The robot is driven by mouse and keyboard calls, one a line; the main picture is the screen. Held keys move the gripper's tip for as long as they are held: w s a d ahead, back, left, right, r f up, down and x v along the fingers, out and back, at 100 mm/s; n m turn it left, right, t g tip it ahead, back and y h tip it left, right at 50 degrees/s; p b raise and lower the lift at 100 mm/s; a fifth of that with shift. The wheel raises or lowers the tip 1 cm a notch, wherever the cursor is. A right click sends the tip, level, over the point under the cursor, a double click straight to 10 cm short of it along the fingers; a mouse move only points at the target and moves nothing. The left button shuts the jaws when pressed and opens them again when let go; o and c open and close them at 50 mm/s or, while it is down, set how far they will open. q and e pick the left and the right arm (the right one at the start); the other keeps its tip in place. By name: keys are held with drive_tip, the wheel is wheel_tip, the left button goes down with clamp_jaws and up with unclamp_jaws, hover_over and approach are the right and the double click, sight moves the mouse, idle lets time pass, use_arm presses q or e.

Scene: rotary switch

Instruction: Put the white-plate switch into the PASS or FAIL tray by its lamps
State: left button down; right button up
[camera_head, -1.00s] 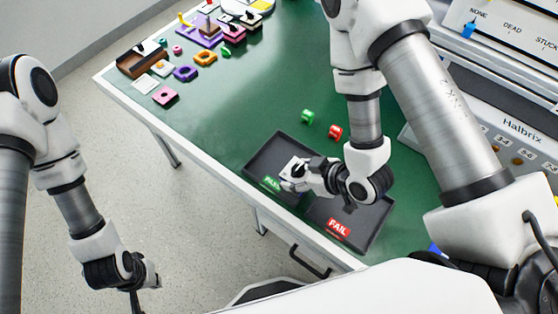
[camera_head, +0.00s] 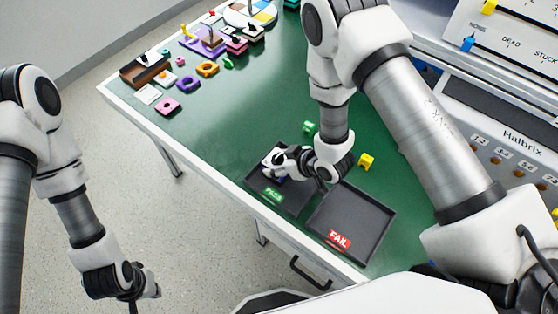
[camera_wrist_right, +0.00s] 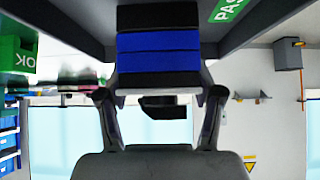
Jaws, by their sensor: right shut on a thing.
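My right gripper (camera_head: 273,166) is at the back left part of the PASS tray (camera_head: 295,207), pointing left. In the right wrist view its two fingers (camera_wrist_right: 160,95) are shut on the switch (camera_wrist_right: 158,42), which shows a black and blue striped body and a thin pale plate edge. In the head view a small white part of the switch (camera_head: 271,154) shows at the gripper; its lamps cannot be made out. I cannot tell whether it touches the tray floor. The FAIL tray (camera_head: 372,218) is empty. My left gripper (camera_head: 152,290) hangs off the table; its fingers are unclear.
A green block (camera_head: 309,127) and a yellow block (camera_head: 366,161) stand behind the trays. Several coloured parts and a brown box (camera_head: 146,70) lie at the far left. The Halbrix panel (camera_head: 500,150) stands at the right. The middle of the green table is clear.

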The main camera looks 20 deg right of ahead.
drive_tip(key=o, duration=1.3)
drive_tip(key=shift+a+f, duration=0.1)
drive_tip(key=shift+s+d+r, duration=0.2)
drive_tip(key=shift+r, duration=0.1)
drive_tip(key=b+v, duration=0.1)
drive_tip(key=v, duration=1)
drive_tip(key=shift+s+r+b, duration=0.15)
drive_tip(key=shift+b, duration=0.25)
